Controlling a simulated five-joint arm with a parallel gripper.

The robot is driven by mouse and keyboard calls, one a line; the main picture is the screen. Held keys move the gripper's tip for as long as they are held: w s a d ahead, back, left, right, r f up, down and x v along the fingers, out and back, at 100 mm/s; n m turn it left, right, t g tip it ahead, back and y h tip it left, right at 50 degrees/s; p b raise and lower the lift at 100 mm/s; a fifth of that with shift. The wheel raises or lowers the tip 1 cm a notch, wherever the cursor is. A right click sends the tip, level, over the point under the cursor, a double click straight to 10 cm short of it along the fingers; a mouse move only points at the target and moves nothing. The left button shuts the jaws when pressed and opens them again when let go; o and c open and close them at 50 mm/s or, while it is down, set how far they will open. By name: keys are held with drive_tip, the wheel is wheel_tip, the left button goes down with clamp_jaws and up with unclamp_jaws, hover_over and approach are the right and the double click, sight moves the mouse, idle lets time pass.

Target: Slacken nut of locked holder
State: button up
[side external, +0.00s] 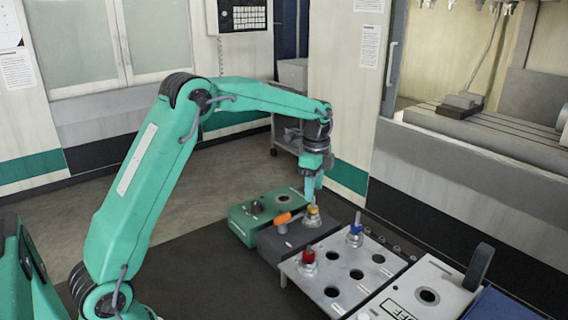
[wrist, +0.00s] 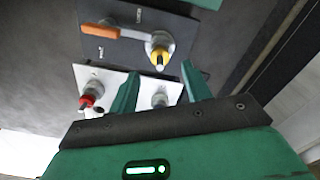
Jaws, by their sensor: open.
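The dark block (side external: 285,240) carries an upright tool holder with a yellow ring (side external: 313,214) and an orange lever (side external: 284,218) beside it. In the wrist view, the yellow-ringed holder (wrist: 160,50) lies just beyond my fingertips, and the orange lever (wrist: 100,30) points left from it. Small labels on the block are too small to read. My gripper (side external: 314,192) points down, just above the yellow-ringed holder. Its two fingers (wrist: 161,70) are apart with nothing held between them. Whether a fingertip touches the holder, I cannot tell.
A light plate with holes (side external: 330,290) stands nearer, with a red-ringed holder (side external: 307,257) and a blue-ringed holder (side external: 355,234). A green block (side external: 240,222) stands behind the dark block. A white block (side external: 425,278) with a dark upright handle (side external: 479,265) is at right.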

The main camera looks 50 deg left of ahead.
sight(313, 206)
drive_tip(key=shift+f, duration=2.35)
drive_tip(key=c, duration=1)
